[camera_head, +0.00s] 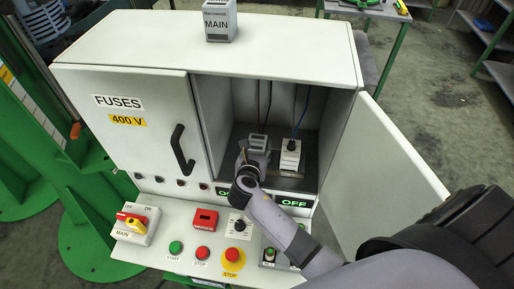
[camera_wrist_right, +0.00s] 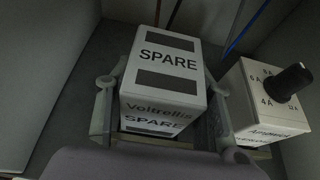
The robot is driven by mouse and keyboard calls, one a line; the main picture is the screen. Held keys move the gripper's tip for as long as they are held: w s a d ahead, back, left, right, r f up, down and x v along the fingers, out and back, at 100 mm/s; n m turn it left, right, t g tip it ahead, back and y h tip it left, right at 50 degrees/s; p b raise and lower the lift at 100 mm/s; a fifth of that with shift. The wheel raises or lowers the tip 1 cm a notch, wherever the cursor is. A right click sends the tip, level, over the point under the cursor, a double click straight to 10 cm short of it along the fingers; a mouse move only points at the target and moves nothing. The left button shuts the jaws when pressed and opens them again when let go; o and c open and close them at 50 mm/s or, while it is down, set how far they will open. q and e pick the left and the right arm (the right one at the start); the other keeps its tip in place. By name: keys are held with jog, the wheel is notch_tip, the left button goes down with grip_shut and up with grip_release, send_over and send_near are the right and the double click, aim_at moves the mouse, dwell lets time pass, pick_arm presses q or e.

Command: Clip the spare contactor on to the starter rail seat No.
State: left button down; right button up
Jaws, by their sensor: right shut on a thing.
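The spare contactor (camera_wrist_right: 165,75) is a pale box marked SPARE and Voltrellis, seen close in the right wrist view. My right gripper (camera_wrist_right: 160,112) is shut on it, with a finger on each side. In the head view the contactor (camera_head: 259,142) and my right gripper (camera_head: 252,160) are inside the open right bay of the cabinet, left of a dial unit. The contactor's underside and the rail seat beneath it are hidden, so I cannot tell whether it touches the rail. My left gripper is not in view.
The dial unit (camera_head: 290,160) stands close at the contactor's right; its black knob (camera_wrist_right: 292,80) sticks up. The cabinet door (camera_head: 382,165) is open on the right. A block marked MAIN (camera_head: 220,22) stands on the cabinet top. Buttons and switches line the front panel (camera_head: 185,220).

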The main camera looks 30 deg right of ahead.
jog(key=shift+f, duration=0.5)
jog(key=o, duration=1.5)
jog(key=v, duration=1.2)
jog(key=shift+a+f, duration=0.1)
